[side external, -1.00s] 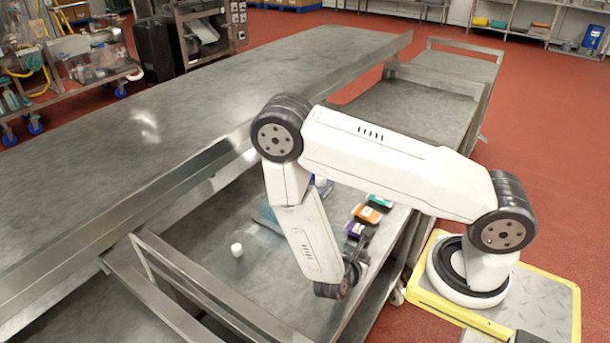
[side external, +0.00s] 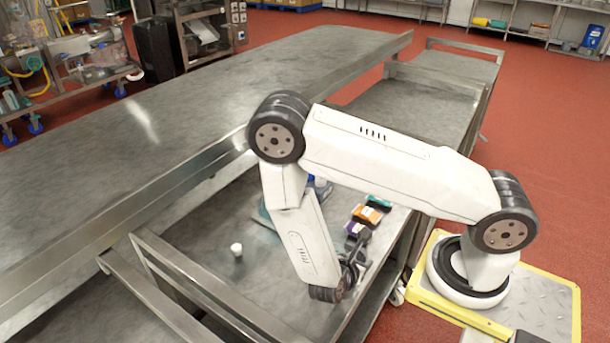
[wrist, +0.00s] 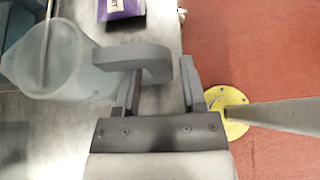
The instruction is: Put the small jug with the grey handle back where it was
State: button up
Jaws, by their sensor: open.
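The small jug (wrist: 45,58) is translucent, with a grey handle (wrist: 140,57). It is at the left of the wrist view, over the steel surface. My gripper (wrist: 160,76) is open, and the end of the grey handle lies between its two fingers. The left finger is close to the handle; whether it touches is unclear. A gap shows between the handle and the right finger. In the side view my gripper (side external: 356,252) is low over the steel table, partly hidden by my wrist. I cannot make out the jug there.
Purple, orange and green packs (side external: 366,215) lie behind my gripper on the lower steel table (side external: 215,235). A small white object (side external: 237,249) stands to the left. A blue translucent item is partly hidden behind my forearm. A raised steel rail (side external: 205,285) runs along the front.

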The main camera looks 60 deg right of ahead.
jog(key=v, duration=1)
jog(key=shift+a+r, duration=0.15)
dwell(0.5)
jog(key=w+d+r+m+t+y, duration=0.1)
jog(key=w+r+m+y, duration=0.2)
jog(key=r+m+y, duration=0.3)
jog(key=w+d+r+m+t+y, duration=0.1)
jog(key=w+r+m+y, duration=0.3)
jog(key=m, duration=0.8)
notch_tip(320, 180, up, 5)
jog(key=shift+d+f+t+y, duration=0.2)
jog(key=shift+t+y, duration=0.1)
jog(key=shift+y, duration=0.8)
